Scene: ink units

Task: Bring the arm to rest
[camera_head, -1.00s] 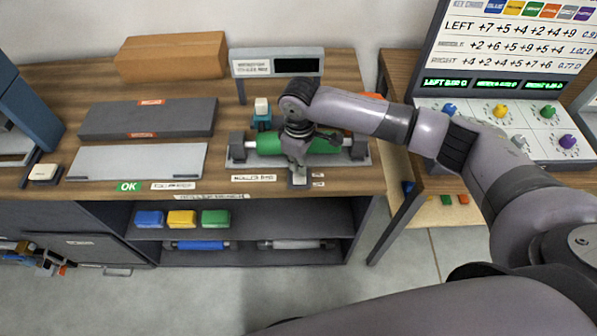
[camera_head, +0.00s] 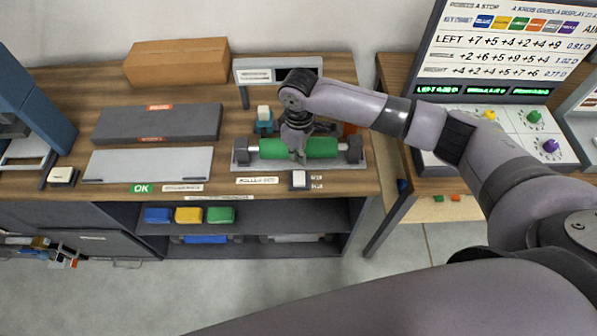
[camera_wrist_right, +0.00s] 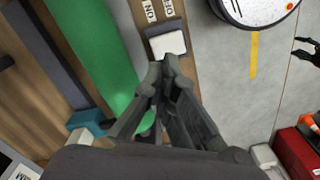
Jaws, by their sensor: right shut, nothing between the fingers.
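My right gripper (camera_head: 299,156) is over the front of the green roller (camera_head: 322,147) in the head view. In the right wrist view its fingertips (camera_wrist_right: 166,66) are together with nothing between them. They appear just beside the white switch button (camera_wrist_right: 166,44), which also shows clear of the gripper in the head view (camera_head: 299,179). The green roller (camera_wrist_right: 100,50) runs past the fingers. My left arm does not show in the head view. A dark claw-like shape (camera_wrist_right: 306,48) at the right edge of the wrist view may be my left gripper.
Grey plates (camera_head: 150,164) lie at left. A knob console (camera_head: 520,125) stands right, near my forearm.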

